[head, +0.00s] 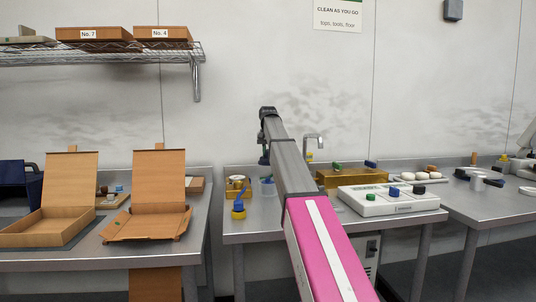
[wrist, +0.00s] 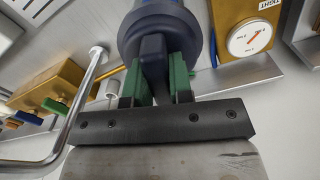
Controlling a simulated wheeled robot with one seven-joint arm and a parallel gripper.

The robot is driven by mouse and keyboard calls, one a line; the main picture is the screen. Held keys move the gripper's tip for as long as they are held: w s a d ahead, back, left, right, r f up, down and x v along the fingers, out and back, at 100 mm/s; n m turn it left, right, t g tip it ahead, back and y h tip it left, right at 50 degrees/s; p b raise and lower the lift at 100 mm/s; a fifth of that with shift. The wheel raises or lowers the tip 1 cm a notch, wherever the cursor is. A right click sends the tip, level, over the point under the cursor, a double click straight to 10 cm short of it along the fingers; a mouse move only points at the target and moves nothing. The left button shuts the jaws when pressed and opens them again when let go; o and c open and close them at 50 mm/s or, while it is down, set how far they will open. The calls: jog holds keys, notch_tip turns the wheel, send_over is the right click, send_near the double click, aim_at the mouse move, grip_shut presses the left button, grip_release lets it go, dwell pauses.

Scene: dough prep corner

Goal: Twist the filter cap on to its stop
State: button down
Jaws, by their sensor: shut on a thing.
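The filter cap (wrist: 153,47) is a dark blue-grey round piece with an upright grip ridge, at the top middle of the wrist view. My gripper (wrist: 157,82) has green finger pads, one on each side of the ridge, and is shut on it. A round white dial (wrist: 250,38) with a red needle is on a brass-coloured block to the right, beside a label ending in "TIGHT". In the head view my gripper (head: 264,160) is small and dark above the middle bench, and I cannot make out the cap there.
A bent metal pipe (wrist: 75,120) curves close by on the left in the wrist view. A brass block (wrist: 45,85) with green and blue knobs lies beyond it. In the head view a white control box (head: 388,200) stands right of my arm. Open wooden boxes (head: 150,228) stand on the left bench.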

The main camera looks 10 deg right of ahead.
send_over(268, 177)
jog(key=shift+f, duration=3.5)
jog(key=shift+f, duration=0.7)
jog(key=shift+m, duration=1.6)
jog(key=shift+m, duration=1.6)
